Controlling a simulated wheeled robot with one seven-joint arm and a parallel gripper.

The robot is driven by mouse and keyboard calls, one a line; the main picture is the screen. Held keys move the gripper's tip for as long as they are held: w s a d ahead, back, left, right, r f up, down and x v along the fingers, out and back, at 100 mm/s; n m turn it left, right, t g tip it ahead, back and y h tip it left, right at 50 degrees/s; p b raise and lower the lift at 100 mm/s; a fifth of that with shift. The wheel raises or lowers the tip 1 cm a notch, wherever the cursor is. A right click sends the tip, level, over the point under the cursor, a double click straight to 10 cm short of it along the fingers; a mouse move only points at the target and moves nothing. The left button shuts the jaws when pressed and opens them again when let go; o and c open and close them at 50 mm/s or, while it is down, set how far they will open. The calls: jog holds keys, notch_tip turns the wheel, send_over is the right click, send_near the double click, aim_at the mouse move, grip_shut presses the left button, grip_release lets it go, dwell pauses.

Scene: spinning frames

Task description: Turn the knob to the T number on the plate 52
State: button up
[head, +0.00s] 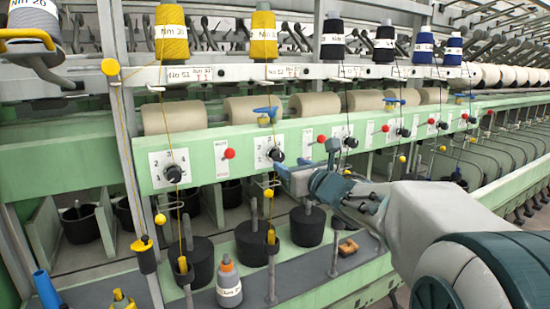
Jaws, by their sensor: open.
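A plate with small red print (283,72) hangs on the rail below the second yellow bobbin and seems to read No 52; its T number is too small to read surely. Below it, a black knob (276,154) sits on a white numbered dial (262,149) on the green beam. The knob's pointer direction is not clear. My gripper (304,160) is open and empty, just right of this knob. One finger is close under the knob; I cannot tell whether they touch. The other finger is near the third dial.
Another knob (173,173) is on the left dial, below a plate (190,75) reading No 51. Red buttons (229,153) stick out between dials. Yarns hang in front of the beam. Black pots (251,242) and a white bottle (229,285) stand below.

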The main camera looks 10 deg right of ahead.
aim_at(280, 159)
jog(key=shift+p+x, duration=0.45)
jog(key=shift+x, duration=2.3)
jog(key=c, duration=1)
jog(key=shift+o, duration=0.3)
jog(key=shift+d, duration=0.15)
